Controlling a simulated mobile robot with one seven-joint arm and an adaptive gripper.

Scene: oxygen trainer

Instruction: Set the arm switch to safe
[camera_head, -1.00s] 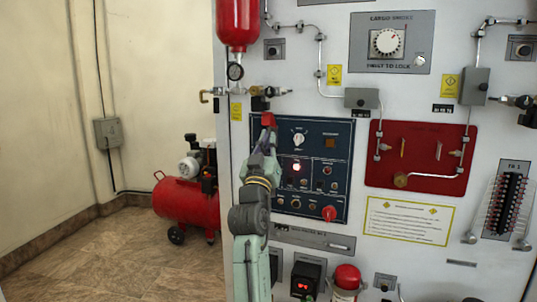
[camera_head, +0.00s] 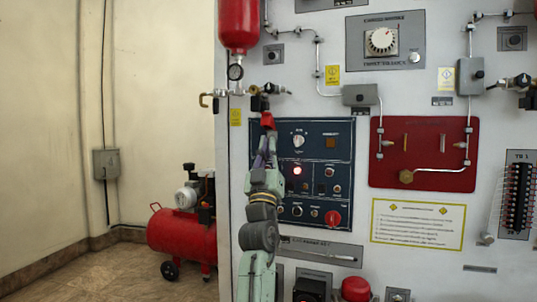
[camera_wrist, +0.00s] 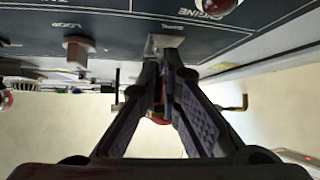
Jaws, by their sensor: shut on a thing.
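A dark blue control panel (camera_head: 318,180) with knobs, a lit red lamp and small switches is on the grey wall unit. My gripper (camera_head: 268,138) reaches up to the panel's upper left corner, just below a small red part (camera_head: 267,120). In the wrist view my gripper (camera_wrist: 167,55) has its fingertips drawn together at a small grey metal piece (camera_wrist: 164,42) on the panel face, which I take to be the arm switch. The fingers hide most of it, and its label and setting cannot be read. A red part (camera_wrist: 158,121) shows behind the fingers.
A red knob (camera_head: 332,217) is at the panel's lower right. Pipes and a gauge (camera_head: 235,72) are above left. A red compressor (camera_head: 182,235) stands on the floor at left.

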